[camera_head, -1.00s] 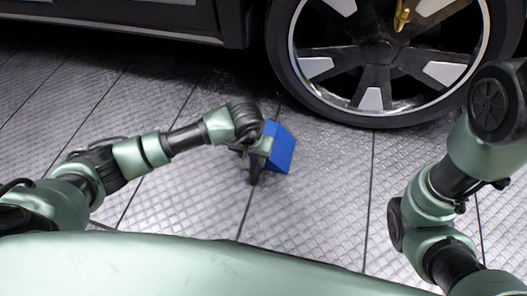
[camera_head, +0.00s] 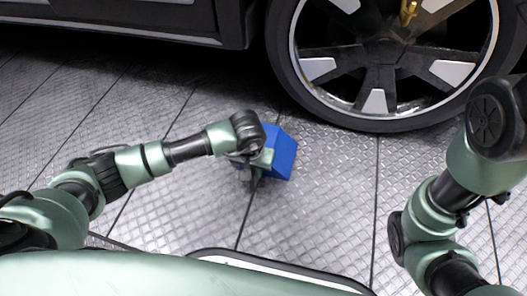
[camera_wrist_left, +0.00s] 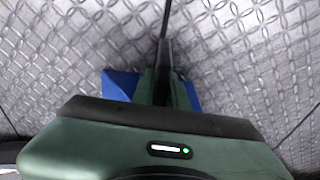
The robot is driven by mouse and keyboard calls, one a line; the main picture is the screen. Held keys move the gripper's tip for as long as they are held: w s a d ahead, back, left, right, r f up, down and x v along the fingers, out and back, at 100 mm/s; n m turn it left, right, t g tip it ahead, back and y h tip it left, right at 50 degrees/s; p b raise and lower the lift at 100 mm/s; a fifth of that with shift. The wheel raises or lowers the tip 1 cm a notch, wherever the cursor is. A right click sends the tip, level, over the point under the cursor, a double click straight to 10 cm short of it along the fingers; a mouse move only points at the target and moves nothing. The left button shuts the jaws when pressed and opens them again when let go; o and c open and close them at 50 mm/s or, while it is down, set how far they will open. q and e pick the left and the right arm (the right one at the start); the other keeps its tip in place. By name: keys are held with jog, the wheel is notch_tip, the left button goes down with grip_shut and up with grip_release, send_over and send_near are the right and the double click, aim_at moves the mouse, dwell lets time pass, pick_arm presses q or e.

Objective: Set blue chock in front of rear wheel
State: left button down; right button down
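The blue chock (camera_head: 283,153) is a blue wedge-like block at the lower left of the wheel (camera_head: 378,75), apart from the tyre. My left gripper (camera_head: 258,164) is at the chock's near left side and appears shut on it, hiding part of it. In the left wrist view, blue parts of the chock (camera_wrist_left: 118,84) show on both sides of my left gripper's green fingers (camera_wrist_left: 165,88). I cannot tell whether the chock touches the floor. My right arm is at the right edge, and its gripper is out of view.
The dark car body (camera_head: 130,22) runs along the top, with its sill left of the wheel. The patterned metal floor (camera_head: 325,205) is clear around the chock. A gold-coloured part (camera_head: 408,12) shows at the wheel's top.

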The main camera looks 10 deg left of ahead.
dwell(0.5)
pick_arm(q)
jog(key=shift+w+b, duration=1.8)
jog(key=shift+w, duration=1.2)
jog(key=shift+w+d+b, duration=0.1)
jog(key=shift+w+b, duration=0.5)
jog(key=shift+w, duration=0.65)
jog(key=shift+w+d, duration=0.15)
jog(key=shift+w, duration=2.75)
jog(key=shift+w+d, duration=0.1)
jog(key=shift+w, duration=2.75)
jog(key=shift+s+d, duration=0.1)
jog(key=shift+d, duration=1.55)
jog(key=c, duration=1.1)
grip_release()
jog(key=shift+c, duration=0.2)
jog(key=shift+o, duration=0.7)
